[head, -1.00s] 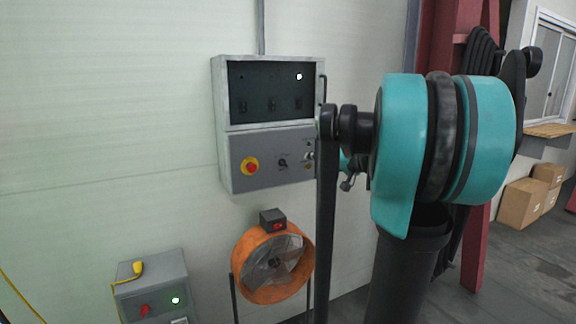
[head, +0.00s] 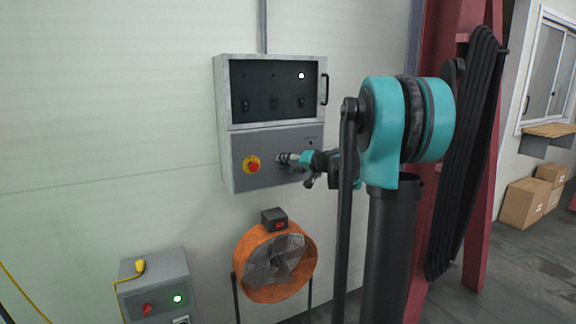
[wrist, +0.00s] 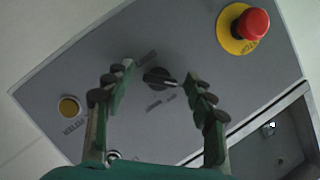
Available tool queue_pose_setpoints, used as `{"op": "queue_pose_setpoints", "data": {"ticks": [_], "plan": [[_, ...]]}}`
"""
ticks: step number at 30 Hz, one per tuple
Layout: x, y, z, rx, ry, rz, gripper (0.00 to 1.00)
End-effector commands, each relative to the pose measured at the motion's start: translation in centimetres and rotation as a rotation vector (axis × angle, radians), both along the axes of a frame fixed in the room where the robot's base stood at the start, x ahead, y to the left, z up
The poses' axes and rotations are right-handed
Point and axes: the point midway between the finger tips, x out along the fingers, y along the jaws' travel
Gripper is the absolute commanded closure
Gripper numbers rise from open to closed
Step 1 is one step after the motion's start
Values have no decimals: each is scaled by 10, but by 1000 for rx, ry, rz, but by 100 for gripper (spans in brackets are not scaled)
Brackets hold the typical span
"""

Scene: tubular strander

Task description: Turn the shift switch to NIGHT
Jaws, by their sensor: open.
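The shift switch is a small black rotary knob (wrist: 158,78) on the grey lower panel (head: 237,172) of the wall cabinet. In the wrist view it sits between and beyond my open fingers, with printed labels around it too small to read. My gripper (wrist: 155,92) is open and empty, one finger on each side of the knob in the picture; I cannot tell whether they touch it.
A red emergency button (head: 253,165) on a yellow disc sits left of my gripper; a yellow button (wrist: 69,107) also shows in the wrist view. The dark upper panel (head: 273,72) has a handle at right. An orange fan (head: 244,283) stands below.

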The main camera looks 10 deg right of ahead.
Motion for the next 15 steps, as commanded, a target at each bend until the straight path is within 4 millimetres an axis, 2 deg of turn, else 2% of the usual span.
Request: {"op": "queue_pose_setpoints", "data": {"ticks": [9, 15], "plan": [[1, 1, -1, 0, 0, 0, 46], [1, 1, -1, 1, 1, 0, 71]]}}
